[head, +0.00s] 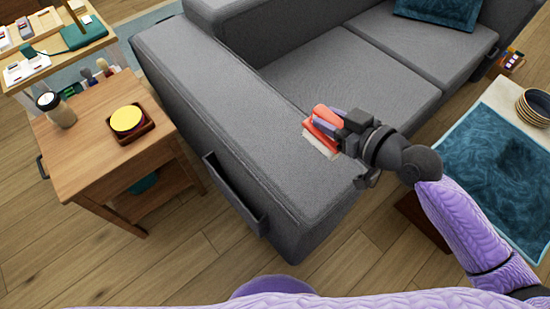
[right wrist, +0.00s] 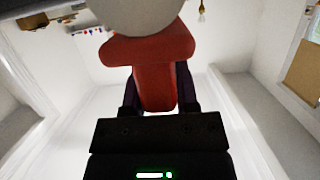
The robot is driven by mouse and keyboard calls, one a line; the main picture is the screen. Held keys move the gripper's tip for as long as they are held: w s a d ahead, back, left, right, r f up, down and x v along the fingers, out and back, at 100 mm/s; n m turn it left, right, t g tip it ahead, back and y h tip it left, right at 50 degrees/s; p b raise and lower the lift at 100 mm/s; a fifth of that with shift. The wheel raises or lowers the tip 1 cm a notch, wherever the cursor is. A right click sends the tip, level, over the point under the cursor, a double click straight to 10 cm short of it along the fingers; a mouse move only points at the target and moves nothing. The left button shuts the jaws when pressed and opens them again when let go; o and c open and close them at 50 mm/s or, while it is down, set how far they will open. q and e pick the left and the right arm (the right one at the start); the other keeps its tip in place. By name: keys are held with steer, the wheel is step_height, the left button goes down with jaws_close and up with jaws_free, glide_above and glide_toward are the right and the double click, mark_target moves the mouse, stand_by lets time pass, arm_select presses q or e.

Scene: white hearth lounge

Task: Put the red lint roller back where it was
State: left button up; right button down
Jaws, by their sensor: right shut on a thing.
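The red lint roller (head: 324,121), with a pale roll, is in my right gripper (head: 335,120). In the head view it is over the near arm of the grey sofa (head: 215,110); I cannot tell whether it touches the sofa. In the right wrist view the red handle (right wrist: 155,75) is between the dark fingers, with the pale roll (right wrist: 140,12) beyond it. My right gripper is shut on the handle. My left gripper is not in view.
A wooden side table (head: 75,140) at left holds a yellow-topped item in a tray (head: 131,125) and a jar (head: 58,110). A pocket (head: 234,192) hangs on the sofa arm's side. A coffee table with a teal cloth (head: 505,170) stands at right.

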steer(key=shift+a+f+b, duration=0.35)
steer(key=shift+f+b, duration=0.15)
steer(key=shift+f, duration=0.35)
steer(key=f+b, duration=0.6)
steer(key=f, duration=0.3)
steer(key=shift+d, duration=0.2)
steer(key=shift+r, duration=0.25)
steer(key=shift+f, duration=0.15)
steer(key=shift+c, duration=1.8)
jaws_free()
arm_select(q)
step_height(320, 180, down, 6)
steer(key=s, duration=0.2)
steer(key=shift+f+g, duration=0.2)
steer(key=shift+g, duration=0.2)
